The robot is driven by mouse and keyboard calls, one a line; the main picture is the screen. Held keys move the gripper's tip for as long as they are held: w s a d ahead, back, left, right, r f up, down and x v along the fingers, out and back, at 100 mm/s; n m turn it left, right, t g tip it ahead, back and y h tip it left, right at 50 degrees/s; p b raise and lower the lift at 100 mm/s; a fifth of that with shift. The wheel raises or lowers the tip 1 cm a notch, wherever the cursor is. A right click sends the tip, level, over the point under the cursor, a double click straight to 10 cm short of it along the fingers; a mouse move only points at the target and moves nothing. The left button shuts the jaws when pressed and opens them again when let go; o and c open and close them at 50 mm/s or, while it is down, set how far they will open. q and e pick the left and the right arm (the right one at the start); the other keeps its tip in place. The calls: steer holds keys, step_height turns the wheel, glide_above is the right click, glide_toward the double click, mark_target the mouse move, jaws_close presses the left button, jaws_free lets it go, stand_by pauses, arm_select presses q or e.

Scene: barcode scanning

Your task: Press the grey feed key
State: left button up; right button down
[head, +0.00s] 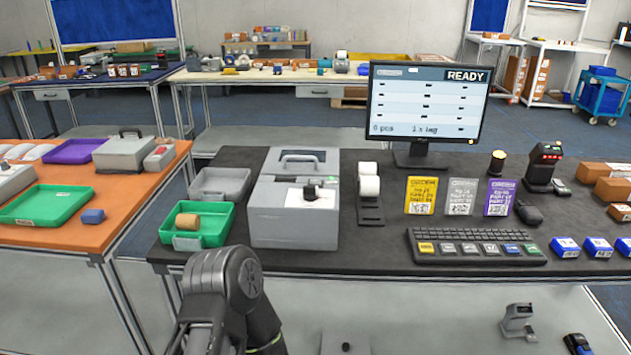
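A black keyboard (476,246) lies on the dark table below the monitor. Its front row has larger coloured keys: a yellow one (426,247) at the left end, several pale or grey ones (469,248) in the middle, and a green one (530,248) at the right end. Their labels are too small to read, so I cannot tell which is the feed key. A dark grey link of my arm (222,285) rises at the bottom, left of centre, in front of the table edge and well left of the keyboard. Neither gripper's fingers show.
The monitor (427,105) reads READY. A large grey machine (294,215) and a green tray (207,230) stand left of the keyboard. Upright label cards (421,196) are behind it. A black mouse (529,212) and blue boxes (566,246) are near its right end.

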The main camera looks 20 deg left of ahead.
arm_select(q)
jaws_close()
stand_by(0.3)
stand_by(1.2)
